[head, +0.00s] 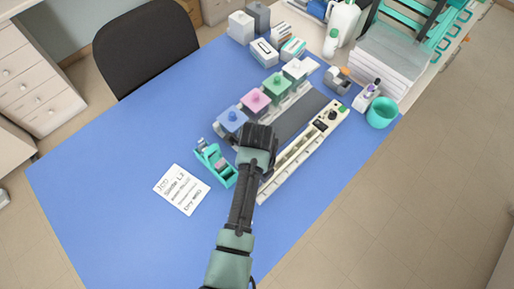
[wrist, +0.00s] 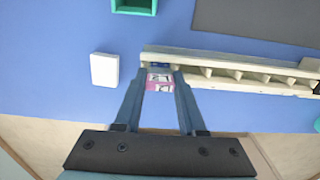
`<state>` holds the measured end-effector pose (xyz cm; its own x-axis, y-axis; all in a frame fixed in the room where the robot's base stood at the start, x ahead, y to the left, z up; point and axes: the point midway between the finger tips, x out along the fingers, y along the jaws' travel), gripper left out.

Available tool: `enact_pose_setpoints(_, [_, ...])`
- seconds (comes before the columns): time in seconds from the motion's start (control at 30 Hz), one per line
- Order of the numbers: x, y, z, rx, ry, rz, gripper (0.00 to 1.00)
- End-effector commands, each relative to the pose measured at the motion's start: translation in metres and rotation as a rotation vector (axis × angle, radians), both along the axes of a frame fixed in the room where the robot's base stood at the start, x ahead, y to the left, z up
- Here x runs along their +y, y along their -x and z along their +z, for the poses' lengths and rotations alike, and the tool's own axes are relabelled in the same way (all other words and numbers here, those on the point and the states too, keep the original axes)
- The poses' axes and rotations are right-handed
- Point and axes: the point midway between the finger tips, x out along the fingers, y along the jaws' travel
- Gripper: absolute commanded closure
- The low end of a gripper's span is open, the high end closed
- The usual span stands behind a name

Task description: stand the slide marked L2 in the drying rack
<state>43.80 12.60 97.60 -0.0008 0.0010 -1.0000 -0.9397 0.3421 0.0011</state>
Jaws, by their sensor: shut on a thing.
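My gripper (wrist: 160,73) is shut on a slide (wrist: 159,84) with a pink and white marked end; its marking is too small to read for sure. The slide sits between the two fingertips at the left end of the long cream drying rack (wrist: 232,84) in the wrist view. I cannot tell whether the slide is in a slot or just above it. A small dark blue patch shows just beyond the slide. In the head view my gripper (head: 257,140) is over the table beside the rack (head: 295,165), and hides the slide.
A teal holder (head: 214,165) and a written note (head: 181,189) lie left of my gripper. Blue, pink and white-lidded jars (head: 255,101) stand beyond, beside a dark mat (head: 299,113). A small white block (wrist: 105,69) lies left of the rack. The table's left side is clear.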

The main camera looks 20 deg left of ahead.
Motion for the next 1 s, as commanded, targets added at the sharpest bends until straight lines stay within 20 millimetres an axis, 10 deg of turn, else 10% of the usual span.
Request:
enact_pose_setpoints(0.6, [-0.0001, 0.0000, -0.0069, 0.001, 0.000, 0.000, 1.00])
enact_pose_setpoints(0.63, [0.0000, 0.0000, -0.0067, 0.000, 0.000, 0.000, 0.57])
enact_pose_setpoints(0.7, [0.0000, 0.0000, -0.0065, 0.000, 0.000, 0.000, 0.44])
enact_pose_setpoints(0.8, [0.0000, 0.0000, -0.0065, 0.000, 0.000, 0.000, 0.26])
enact_pose_setpoints(1.0, [0.0000, 0.0000, -0.0066, 0.000, 0.000, 0.000, 0.25])
